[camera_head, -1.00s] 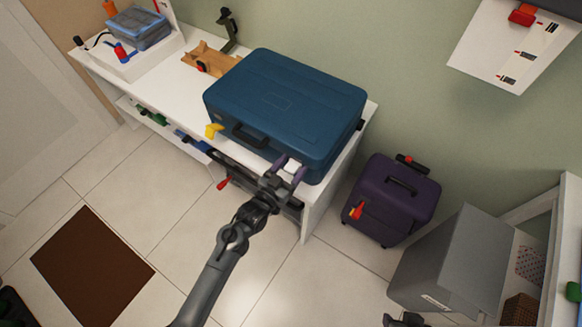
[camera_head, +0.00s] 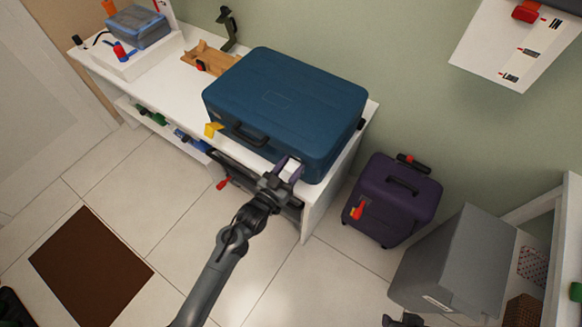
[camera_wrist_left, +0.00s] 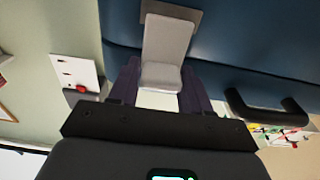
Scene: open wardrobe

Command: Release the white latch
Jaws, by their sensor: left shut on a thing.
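The blue suitcase (camera_head: 290,100) lies closed on the white bench. Its white latch (camera_head: 294,170) is on the front side near the right corner, and a yellow latch (camera_head: 212,130) is near the left corner. In the left wrist view the white latch (camera_wrist_left: 168,40) points from its plate on the suitcase down between my purple fingers. My left gripper (camera_head: 287,167) is shut on the white latch; it also shows in the left wrist view (camera_wrist_left: 160,88). A dark part at the bottom edge (camera_head: 404,320) looks like my right gripper, mostly cut off.
The suitcase's black handle (camera_head: 246,136) is left of my left gripper. The white bench (camera_head: 165,92) also holds a wooden stand and a bluish box. A purple suitcase (camera_head: 395,200) and a grey box (camera_head: 450,262) stand to the right. The tiled floor in front is mostly clear.

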